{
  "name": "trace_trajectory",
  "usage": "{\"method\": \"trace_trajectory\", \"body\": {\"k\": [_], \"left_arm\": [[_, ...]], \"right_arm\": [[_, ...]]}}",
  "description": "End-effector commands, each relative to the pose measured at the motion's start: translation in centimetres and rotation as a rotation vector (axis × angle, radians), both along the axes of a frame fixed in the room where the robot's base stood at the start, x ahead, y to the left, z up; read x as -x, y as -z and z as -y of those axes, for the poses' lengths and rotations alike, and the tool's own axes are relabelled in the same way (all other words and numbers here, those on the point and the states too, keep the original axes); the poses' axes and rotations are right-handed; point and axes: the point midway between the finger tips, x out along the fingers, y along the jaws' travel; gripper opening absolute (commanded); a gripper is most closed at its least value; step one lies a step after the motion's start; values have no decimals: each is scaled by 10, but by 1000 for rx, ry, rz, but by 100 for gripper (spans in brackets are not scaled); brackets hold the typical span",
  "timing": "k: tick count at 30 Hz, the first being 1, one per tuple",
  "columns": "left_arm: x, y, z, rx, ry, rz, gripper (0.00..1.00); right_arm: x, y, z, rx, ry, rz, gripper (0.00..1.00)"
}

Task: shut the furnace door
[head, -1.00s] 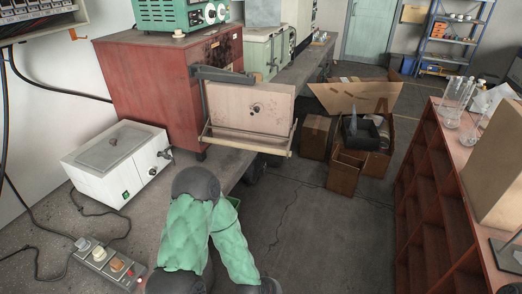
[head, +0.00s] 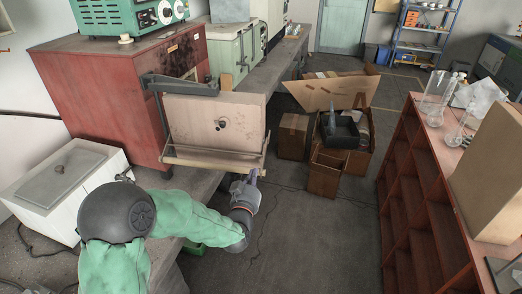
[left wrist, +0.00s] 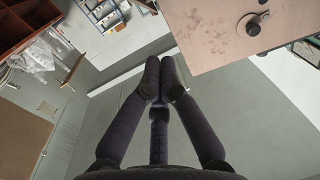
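The red furnace (head: 100,88) stands on the bench with its door (head: 215,122) open. The door is a pale, stained panel on a dark hinge arm (head: 180,84), with a round knob and a bar (head: 212,161) along its lower edge. The door face and knob also show at the top right of the left wrist view (left wrist: 225,35). My left gripper (head: 251,178) is just below the bar's right end; whether it touches is unclear. In the left wrist view its fingertips (left wrist: 161,63) are drawn together with nothing between them. My right gripper is out of view.
A white box-shaped device (head: 65,185) sits on the bench left of my arm. Cardboard boxes (head: 325,172) stand on the floor beyond the door. A red shelf unit (head: 415,190) with glassware is at the right. Open floor lies between the bench and the shelf.

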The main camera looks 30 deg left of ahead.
Motion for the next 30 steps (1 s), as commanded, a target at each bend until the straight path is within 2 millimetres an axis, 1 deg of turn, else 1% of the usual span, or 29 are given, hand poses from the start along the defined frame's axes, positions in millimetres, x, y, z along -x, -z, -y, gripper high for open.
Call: {"method": "trace_trajectory", "body": {"k": [5,15,21,25,30], "left_arm": [[-17,1,-6,-2,-1,2,0],[-77,2,-28,-1,-1,2,0],[-107,2,-39,1,-1,1,0],[-121,2,-43,1,0,1,0],[-129,0,-46,1,0,0,0]], "right_arm": [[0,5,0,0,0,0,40],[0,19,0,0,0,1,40],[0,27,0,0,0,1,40],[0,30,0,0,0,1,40],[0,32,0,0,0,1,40]]}}
